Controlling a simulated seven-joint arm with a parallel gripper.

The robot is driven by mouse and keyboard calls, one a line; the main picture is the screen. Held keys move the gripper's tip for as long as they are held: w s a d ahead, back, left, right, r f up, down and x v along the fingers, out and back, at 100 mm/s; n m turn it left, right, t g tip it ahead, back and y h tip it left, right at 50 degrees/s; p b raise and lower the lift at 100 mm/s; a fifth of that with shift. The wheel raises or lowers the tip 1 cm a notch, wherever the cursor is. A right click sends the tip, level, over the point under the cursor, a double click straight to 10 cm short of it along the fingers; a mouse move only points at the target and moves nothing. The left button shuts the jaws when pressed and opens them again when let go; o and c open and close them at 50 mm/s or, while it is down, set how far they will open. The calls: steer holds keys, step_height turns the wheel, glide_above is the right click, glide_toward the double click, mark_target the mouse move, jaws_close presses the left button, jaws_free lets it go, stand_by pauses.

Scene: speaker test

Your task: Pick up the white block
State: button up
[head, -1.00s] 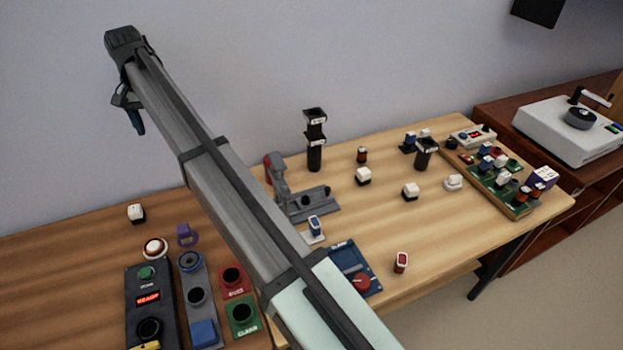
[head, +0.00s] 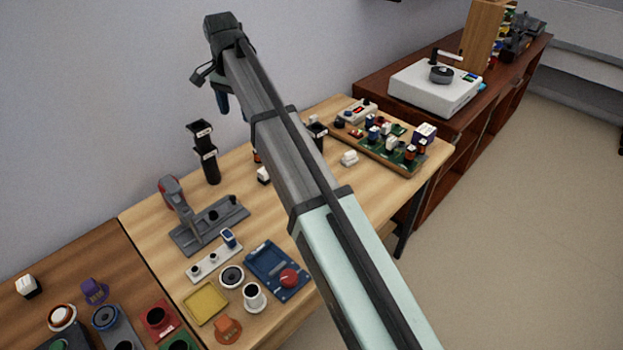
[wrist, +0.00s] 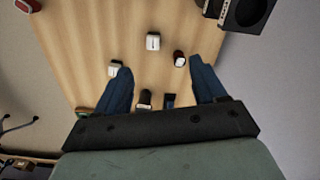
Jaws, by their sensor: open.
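Several white blocks with dark bases show, and I cannot tell which one the task means. In the head view one (head: 264,175) stands on the light table, partly behind my arm; another (head: 27,286) stands on the dark table at far left. In the wrist view a white block (wrist: 153,41) stands beyond the fingertips, roughly midway between them, and a second (wrist: 115,68) is by the left finger. My gripper (wrist: 162,78) is open and empty, with blue fingers spread. In the head view my gripper (head: 218,92) is raised above the table.
A black stacked holder (head: 205,155) and a grey fixture (head: 208,225) stand left of my arm. A board with several small parts (head: 375,147) is at the table's right end. A white device (head: 435,90) sits on the brown cabinet.

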steer(key=w+d+m, duration=0.1)
steer(key=d+m, duration=0.4)
steer(key=d, duration=1.5)
steer(key=shift+w+d+f, duration=0.1)
steer(key=shift+d+f, duration=0.05)
steer(key=shift+f, duration=12.45)
steer(key=shift+c, duration=0.2)
steer(key=c, duration=1.1)
